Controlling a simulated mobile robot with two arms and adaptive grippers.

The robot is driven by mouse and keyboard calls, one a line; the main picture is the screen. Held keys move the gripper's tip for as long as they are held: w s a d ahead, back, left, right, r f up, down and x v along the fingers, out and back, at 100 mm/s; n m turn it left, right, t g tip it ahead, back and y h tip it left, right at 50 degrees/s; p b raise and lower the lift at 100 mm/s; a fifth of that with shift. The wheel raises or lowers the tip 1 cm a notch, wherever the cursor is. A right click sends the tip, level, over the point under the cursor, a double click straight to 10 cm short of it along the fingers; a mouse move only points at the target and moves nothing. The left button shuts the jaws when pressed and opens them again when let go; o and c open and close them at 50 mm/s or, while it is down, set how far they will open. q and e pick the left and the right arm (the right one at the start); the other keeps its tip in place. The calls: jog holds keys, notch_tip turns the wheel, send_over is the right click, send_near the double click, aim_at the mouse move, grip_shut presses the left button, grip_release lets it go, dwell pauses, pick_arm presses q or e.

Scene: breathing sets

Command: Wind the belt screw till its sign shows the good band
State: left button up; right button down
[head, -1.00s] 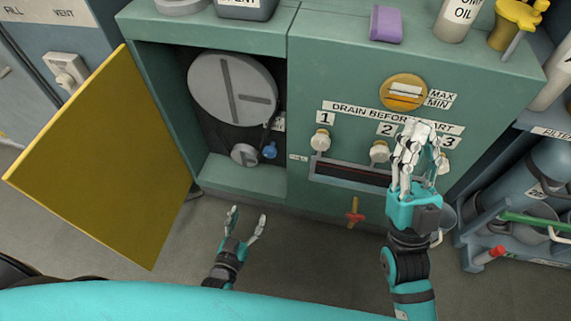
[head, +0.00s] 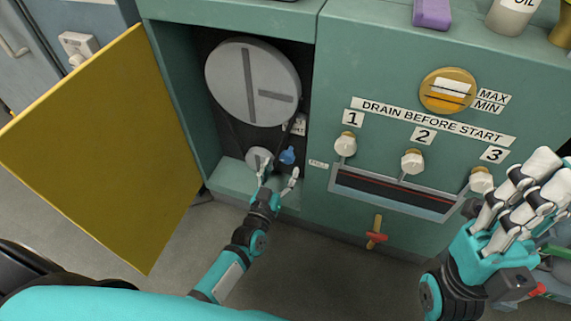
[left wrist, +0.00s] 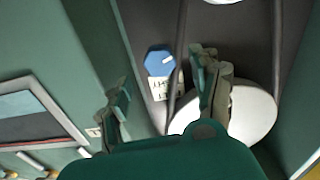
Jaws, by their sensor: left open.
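The belt screw, a blue hexagonal knob (head: 288,156), sits low inside the open cabinet bay. In the left wrist view the blue knob (left wrist: 159,61) shows a white mark on its face. A small pale sign (head: 299,126) is beside it; this sign also shows in the left wrist view (left wrist: 164,89), too small to read. My left gripper (head: 279,172) is open and empty, just below the knob. In the left wrist view its fingers (left wrist: 162,85) stand apart on either side of the knob, with no contact visible. My right gripper (head: 530,185) is at the right; its closure is unclear.
A big grey wheel (head: 253,82) and a small pulley (head: 258,158) share a dark belt in the bay. The yellow door (head: 105,150) stands open at left. Several white valves, including valve 1 (head: 345,145), and a red-handled tap (head: 376,237) are to the right.

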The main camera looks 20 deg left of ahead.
aim_at(285, 160)
pick_arm(q)
jog(key=shift+w+d+b, duration=0.1)
jog(key=shift+w+b, duration=0.45)
jog(key=shift+w, duration=1.65)
jog(key=shift+c, duration=0.4)
jog(key=c, duration=1.1)
jog(key=shift+n, duration=0.3)
jog(key=n+p, duration=0.1)
jog(key=n, duration=0.1)
jog(key=shift+n, duration=0.4)
jog(key=shift+n+p, duration=0.4)
jog(key=shift+n, duration=1.9)
